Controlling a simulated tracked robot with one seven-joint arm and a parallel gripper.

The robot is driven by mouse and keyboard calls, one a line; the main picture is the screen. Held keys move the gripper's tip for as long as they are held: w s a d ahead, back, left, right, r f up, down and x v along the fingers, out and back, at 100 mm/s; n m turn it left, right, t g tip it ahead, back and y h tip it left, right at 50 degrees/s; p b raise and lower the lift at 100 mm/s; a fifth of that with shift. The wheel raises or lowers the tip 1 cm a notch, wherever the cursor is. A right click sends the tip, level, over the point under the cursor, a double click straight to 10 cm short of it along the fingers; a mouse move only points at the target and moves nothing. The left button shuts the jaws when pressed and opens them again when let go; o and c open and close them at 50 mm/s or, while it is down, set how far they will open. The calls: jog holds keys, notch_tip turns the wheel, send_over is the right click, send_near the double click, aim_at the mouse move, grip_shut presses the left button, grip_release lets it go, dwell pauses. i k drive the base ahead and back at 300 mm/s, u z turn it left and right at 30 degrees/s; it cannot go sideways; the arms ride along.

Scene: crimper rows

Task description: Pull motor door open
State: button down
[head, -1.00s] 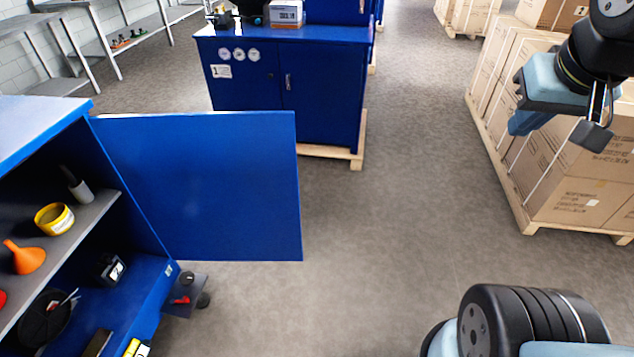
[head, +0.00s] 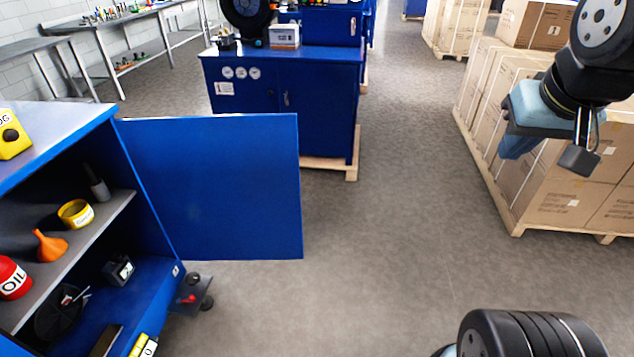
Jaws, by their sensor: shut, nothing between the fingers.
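The blue motor door (head: 215,185) stands swung wide open from the blue cabinet (head: 60,150) at the left. The cabinet's inside shows, with a grey shelf (head: 85,240) and a blue floor below. My gripper (head: 580,158) is at the upper right, well away from the door. It is shut and empty, with a floor gap between it and the door. The door's handle is not visible.
On the shelf are an orange funnel (head: 50,247), a yellow tin (head: 76,213) and a red oil can (head: 13,278). Another blue cabinet (head: 325,105) stands behind on a pallet. Stacked cartons (head: 560,195) stand at the right. The middle floor is clear.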

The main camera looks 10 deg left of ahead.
aim_at(220, 188)
jog(key=u, duration=0.2)
jog(key=i, duration=0.9)
jog(key=z, duration=0.1)
